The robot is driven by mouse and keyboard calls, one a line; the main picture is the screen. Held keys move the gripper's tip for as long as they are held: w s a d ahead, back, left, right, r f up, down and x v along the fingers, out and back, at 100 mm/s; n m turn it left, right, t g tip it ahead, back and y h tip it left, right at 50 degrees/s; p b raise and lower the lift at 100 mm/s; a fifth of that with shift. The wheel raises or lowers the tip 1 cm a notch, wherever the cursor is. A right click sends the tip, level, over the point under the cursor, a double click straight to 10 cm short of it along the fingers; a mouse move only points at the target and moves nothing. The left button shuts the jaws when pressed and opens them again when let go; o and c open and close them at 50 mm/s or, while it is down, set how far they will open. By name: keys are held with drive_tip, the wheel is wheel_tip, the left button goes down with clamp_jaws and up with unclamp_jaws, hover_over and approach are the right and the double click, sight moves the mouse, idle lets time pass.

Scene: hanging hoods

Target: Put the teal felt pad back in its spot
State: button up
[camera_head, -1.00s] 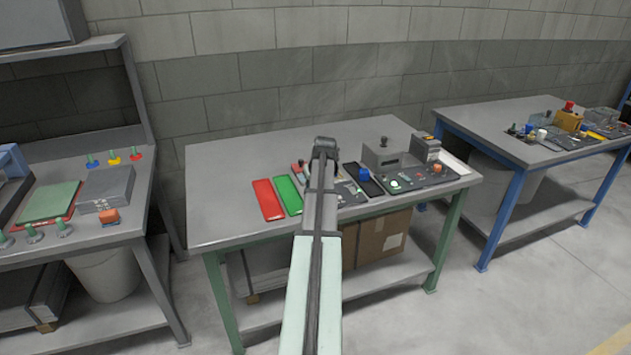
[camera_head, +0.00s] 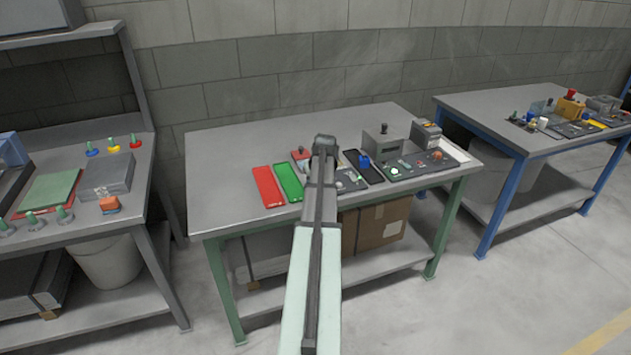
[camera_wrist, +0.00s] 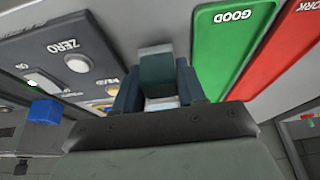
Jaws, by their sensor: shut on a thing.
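In the wrist view, my gripper (camera_wrist: 157,88) is shut on a small dark teal block-like piece (camera_wrist: 155,66), which looks like the teal felt pad. The piece sticks out past the fingertips, over bare grey tabletop between a dark panel marked ZERO (camera_wrist: 70,52) and a green tray marked GOOD (camera_wrist: 233,45). I cannot tell whether it touches the table. In the head view, my arm hides the fingers and the pad. The pad's spot cannot be made out.
A red tray (camera_head: 268,187) lies left of the green tray in the head view. Right of my arm are a black tray (camera_head: 374,168), a blue knob (camera_head: 364,162), a grey box (camera_head: 382,146) and a control panel (camera_head: 425,165). The table's (camera_head: 225,165) left part is clear.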

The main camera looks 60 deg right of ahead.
drive_tip(key=shift+f, duration=0.55)
drive_tip(key=o, duration=1.1)
drive_tip(key=shift+a+r, duration=0.1)
drive_tip(key=v, duration=1.3)
drive_tip(key=shift+s+r, duration=0.2)
drive_tip(key=shift+r, duration=0.05)
